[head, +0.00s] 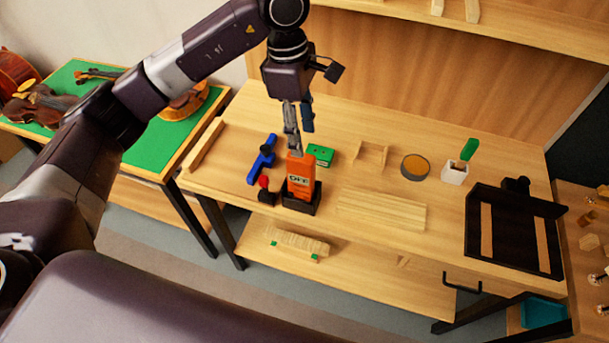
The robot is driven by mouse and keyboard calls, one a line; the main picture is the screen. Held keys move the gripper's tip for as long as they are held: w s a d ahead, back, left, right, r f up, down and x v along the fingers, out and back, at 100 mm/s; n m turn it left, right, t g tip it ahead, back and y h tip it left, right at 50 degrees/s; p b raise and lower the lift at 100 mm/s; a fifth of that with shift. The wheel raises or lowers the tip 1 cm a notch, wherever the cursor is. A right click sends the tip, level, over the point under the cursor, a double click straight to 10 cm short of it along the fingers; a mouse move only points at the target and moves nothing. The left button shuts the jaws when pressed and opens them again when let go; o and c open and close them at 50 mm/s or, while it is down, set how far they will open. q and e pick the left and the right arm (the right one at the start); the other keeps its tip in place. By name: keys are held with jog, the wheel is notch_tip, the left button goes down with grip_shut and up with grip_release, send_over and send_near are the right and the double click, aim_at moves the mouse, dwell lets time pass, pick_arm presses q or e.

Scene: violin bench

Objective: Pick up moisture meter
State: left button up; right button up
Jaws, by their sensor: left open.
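The moisture meter (300,172) is an orange block-shaped device with dark lettering on its face. It stands upright in a black holder (299,203) near the front edge of the workbench. My left gripper (301,141) points down at the top of the meter, with its fingers apart. One finger overlaps the meter's top edge in the picture; I cannot tell whether it touches. My right gripper is not in view.
A blue tool (262,160) and a small red-and-black item (265,190) lie left of the meter. A green box (320,155) is close behind it at right. Wooden strips (382,210), a round tin (415,167) and a black frame (513,233) stand farther right.

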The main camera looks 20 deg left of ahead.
pick_arm(q)
jog(key=b, duration=0.5)
send_over(304, 174)
jog(key=w, duration=0.2)
jog(key=f, duration=0.3)
jog(key=a+f, duration=0.1)
jog(key=f, duration=0.1)
jog(key=shift+f, duration=0.4)
jog(key=shift+d+f+p, duration=0.1)
jog(key=shift+f+p, duration=0.2)
jog(key=shift+f, duration=0.15)
jog(key=f+p, duration=0.1)
jog(key=f, duration=0.1)
jog(key=f+p, duration=0.2)
jog(key=f, duration=0.1)
jog(key=shift+s+f, duration=0.25)
jog(key=shift+f, duration=0.05)
jog(key=shift+d+f, duration=0.15)
jog(key=shift+f, duration=0.4)
grip_shut()
